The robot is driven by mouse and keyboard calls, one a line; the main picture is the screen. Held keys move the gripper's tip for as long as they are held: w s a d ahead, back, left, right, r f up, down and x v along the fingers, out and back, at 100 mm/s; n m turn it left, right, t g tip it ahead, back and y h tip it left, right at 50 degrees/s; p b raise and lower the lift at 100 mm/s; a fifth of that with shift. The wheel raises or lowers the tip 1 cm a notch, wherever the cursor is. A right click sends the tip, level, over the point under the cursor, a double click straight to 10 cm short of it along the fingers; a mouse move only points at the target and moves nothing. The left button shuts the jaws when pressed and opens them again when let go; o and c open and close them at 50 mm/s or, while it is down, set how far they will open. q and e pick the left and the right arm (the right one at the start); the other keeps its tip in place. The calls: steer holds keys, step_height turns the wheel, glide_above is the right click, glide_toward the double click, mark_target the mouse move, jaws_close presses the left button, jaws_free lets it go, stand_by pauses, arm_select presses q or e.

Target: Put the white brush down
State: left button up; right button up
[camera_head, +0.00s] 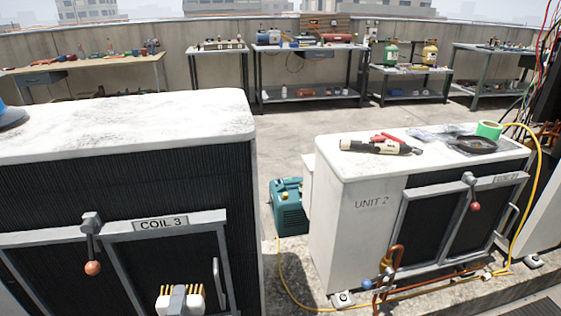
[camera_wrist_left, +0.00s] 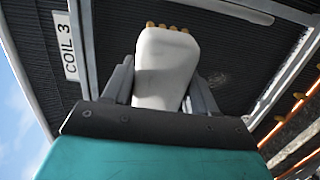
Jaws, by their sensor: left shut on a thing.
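The white brush (camera_wrist_left: 165,65) is held between the two grey fingers of my left gripper (camera_wrist_left: 162,92) in the left wrist view. Its pale body points away from the palm, with tan bristles at its far end. In the head view the brush's yellow-tan bristles (camera_head: 181,291) show at the bottom edge, with my left gripper (camera_head: 180,304) only partly in frame. The brush is in front of the dark panel of the COIL 3 unit (camera_head: 128,133); I cannot tell whether it touches the panel. My right gripper is not in view.
The COIL 3 unit's white top is mostly bare. The UNIT 2 condenser (camera_head: 355,206) stands right, with a black-and-cream tool (camera_head: 375,147), a dark dish (camera_head: 470,145) and green tape (camera_head: 489,129) on top. A teal machine (camera_head: 288,207) sits between the units. Several workbenches line the back wall.

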arm_select(q)
steer(key=s+d+r+m+g+h+p, duration=0.1)
steer(key=s+r+m+h+p, duration=0.1)
steer(key=r, duration=1.3)
steer(key=s+d+r+m+g+h+p, duration=0.1)
steer(key=s+d+r+m+h+p, duration=0.1)
steer(key=r+m+h+p, duration=0.3)
step_height(320, 180, up, 11)
steer(key=h+p, duration=0.1)
steer(key=h, duration=0.3)
steer(key=shift+d+r, duration=0.15)
steer(key=shift+d, duration=0.05)
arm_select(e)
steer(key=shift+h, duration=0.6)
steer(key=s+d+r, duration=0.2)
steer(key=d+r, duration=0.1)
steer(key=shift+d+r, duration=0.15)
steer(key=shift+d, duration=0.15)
